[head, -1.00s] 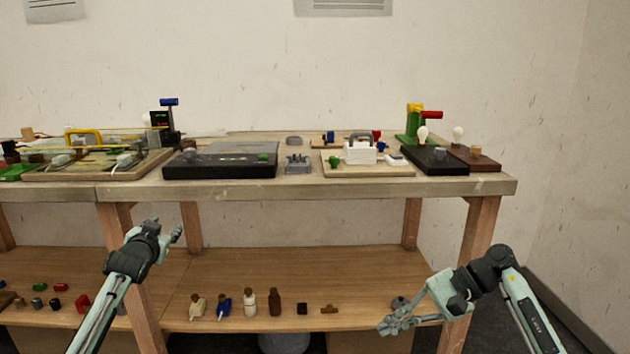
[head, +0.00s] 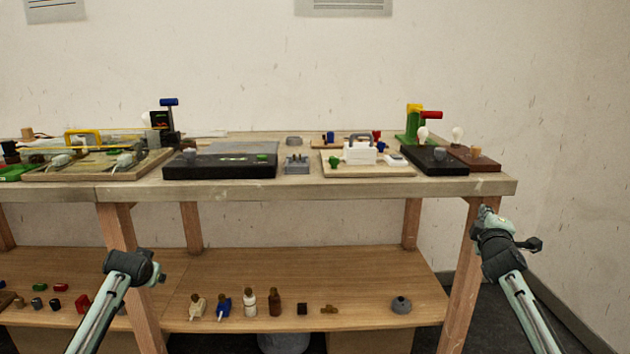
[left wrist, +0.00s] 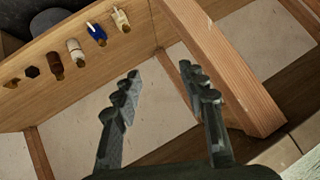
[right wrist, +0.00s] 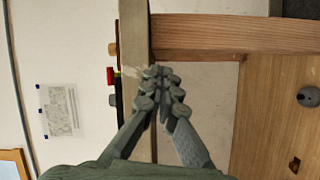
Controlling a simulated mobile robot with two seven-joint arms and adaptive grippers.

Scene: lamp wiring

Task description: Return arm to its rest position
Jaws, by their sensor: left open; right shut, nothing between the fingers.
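My right arm (head: 505,265) is raised in front of the table's right front leg. My right gripper (right wrist: 160,85) shows in the right wrist view with its fingertips together and nothing between them, pointing toward the tabletop edge. My left arm (head: 125,275) stands in front of a table leg at the left. My left gripper (left wrist: 162,85) is open and empty in the left wrist view, with the table leg and lower shelf beyond its fingers.
The tabletop (head: 340,189) carries several boards and lamp parts. The lower shelf (head: 255,260) holds small bottles, a round grey part (head: 401,305) and other small parts. Wooden legs (head: 466,270) stand near both arms.

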